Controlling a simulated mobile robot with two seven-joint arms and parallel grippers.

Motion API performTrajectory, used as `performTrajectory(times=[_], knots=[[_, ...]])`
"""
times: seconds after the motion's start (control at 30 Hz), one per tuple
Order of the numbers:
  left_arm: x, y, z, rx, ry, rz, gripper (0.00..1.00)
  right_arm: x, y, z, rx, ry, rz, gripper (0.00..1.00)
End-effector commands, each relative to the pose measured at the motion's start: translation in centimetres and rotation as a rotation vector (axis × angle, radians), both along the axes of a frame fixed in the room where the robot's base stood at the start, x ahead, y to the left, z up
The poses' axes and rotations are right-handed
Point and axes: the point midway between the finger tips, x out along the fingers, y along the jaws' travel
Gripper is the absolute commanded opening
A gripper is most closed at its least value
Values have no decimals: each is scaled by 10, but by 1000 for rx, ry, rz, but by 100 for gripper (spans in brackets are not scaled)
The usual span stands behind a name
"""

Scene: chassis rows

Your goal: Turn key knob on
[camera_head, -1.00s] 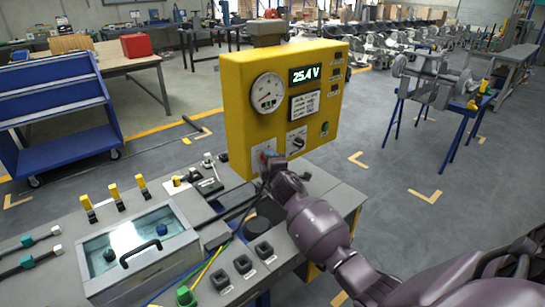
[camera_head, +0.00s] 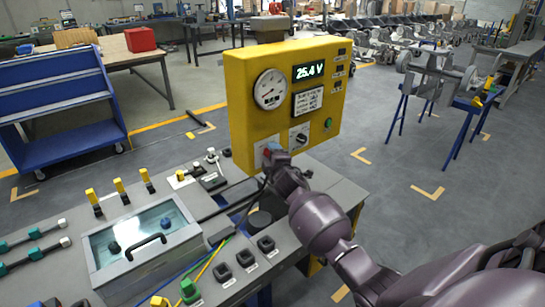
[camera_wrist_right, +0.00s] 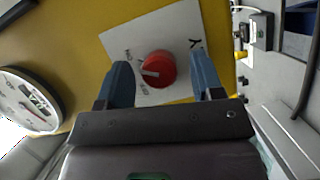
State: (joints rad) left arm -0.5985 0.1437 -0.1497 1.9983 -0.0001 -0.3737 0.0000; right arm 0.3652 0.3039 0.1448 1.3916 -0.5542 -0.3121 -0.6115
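The key knob (camera_wrist_right: 158,69) is a round red knob with a pale pointer line. It sits on a white label plate (camera_wrist_right: 185,35) on the yellow control box (camera_head: 240,125). In the right wrist view, my right gripper (camera_wrist_right: 162,77) is open, with one blue finger on each side of the knob and visible gaps between. In the head view, my right gripper (camera_head: 272,156) is at the lower left of the box front and mostly hides the knob. The box display (camera_head: 308,71) reads 25.4 V. My left gripper is not in view.
A round gauge (camera_head: 270,89) and a black selector knob (camera_head: 300,138) are on the box face. The grey bench (camera_head: 200,235) carries a clear-lidded case (camera_head: 145,245), yellow-tipped levers (camera_head: 121,190) and black switches. A blue cart (camera_head: 70,150) stands behind at left.

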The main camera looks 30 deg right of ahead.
Motion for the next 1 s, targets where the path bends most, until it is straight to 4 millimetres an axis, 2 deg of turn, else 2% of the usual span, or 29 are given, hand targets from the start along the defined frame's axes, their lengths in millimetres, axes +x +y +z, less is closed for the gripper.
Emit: performTrajectory(times=[0.27,0.37,0.8,1.0], knots=[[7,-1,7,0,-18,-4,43,-6,2,2,-2,-2,1,61],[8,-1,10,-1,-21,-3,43,-16,5,3,-2,-2,1,61],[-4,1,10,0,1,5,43,-85,27,6,0,0,0,61],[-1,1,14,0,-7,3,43,-100,32,8,0,-1,0,61]])
